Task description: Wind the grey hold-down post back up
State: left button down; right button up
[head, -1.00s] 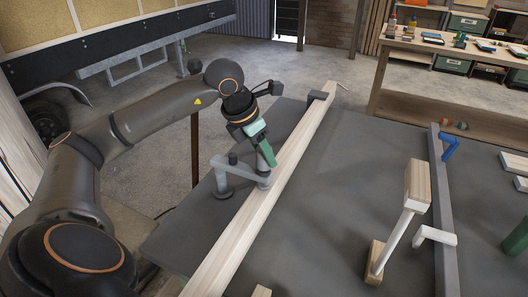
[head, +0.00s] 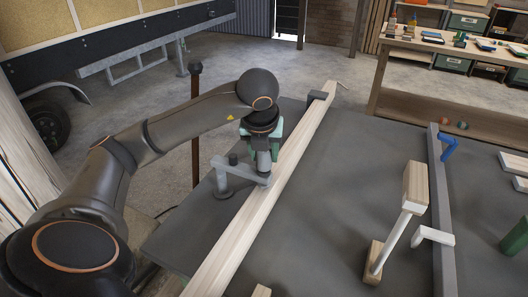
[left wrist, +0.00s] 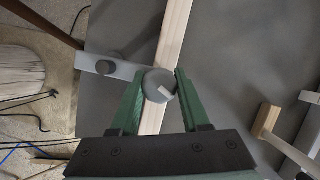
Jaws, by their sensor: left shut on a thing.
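The grey hold-down (head: 225,178) stands at the left edge of the dark table, its arm reaching over a long pale timber (head: 250,215). The post at the end of the arm is mostly hidden by my gripper in the head view. In the left wrist view the round grey post top (left wrist: 159,86), with a light bar mark, sits between the green fingers. My left gripper (head: 264,172) points down over the post and is shut on it; it also shows in the left wrist view (left wrist: 160,88). My right gripper is not in view.
A dark grey block (head: 320,97) stands at the timber's far end.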

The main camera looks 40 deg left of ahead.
pick_arm(q)
jog(key=shift+n, duration=0.5)
jog(key=shift+g, duration=0.3)
jog(key=shift+c, duration=1.9)
grip_release()
jog(key=shift+d+r, duration=0.1)
jog(key=shift+r, duration=0.15)
jog(key=p+v, duration=0.5)
jog(key=v, duration=0.7)
jog(key=shift+s+p, duration=0.15)
jog(key=shift+p, duration=0.15)
